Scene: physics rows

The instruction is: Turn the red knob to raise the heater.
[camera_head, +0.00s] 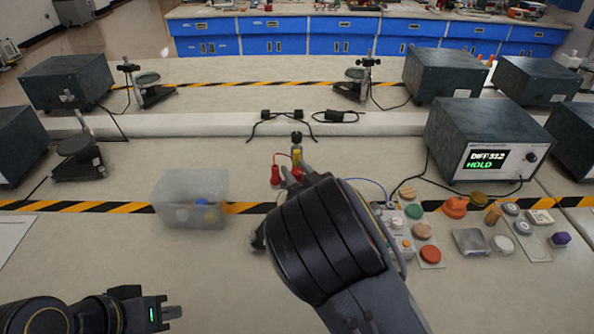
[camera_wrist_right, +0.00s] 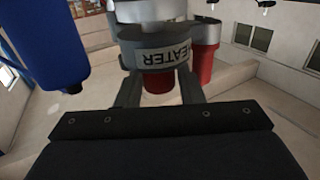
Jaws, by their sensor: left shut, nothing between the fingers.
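In the right wrist view a red knob (camera_wrist_right: 160,84) shows below a grey collar (camera_wrist_right: 158,57) with the word HEATER upside down. My right gripper (camera_wrist_right: 160,90) has its fingers apart, one on each side of the knob and collar. Whether they press on it is not clear. In the head view my right gripper (camera_head: 288,178) is beside a small stand with red parts (camera_head: 275,174), and my black wrist hides much of it. My left gripper (camera_head: 172,312) is shut and empty at the lower left, far from the stand.
A second red part (camera_wrist_right: 207,63) is beside the collar. A clear bin (camera_head: 190,200) stands left of the right arm. A box with a lit display (camera_head: 490,158) stands to the right, behind several coloured knobs and buttons (camera_head: 430,254). The front left bench is mostly clear.

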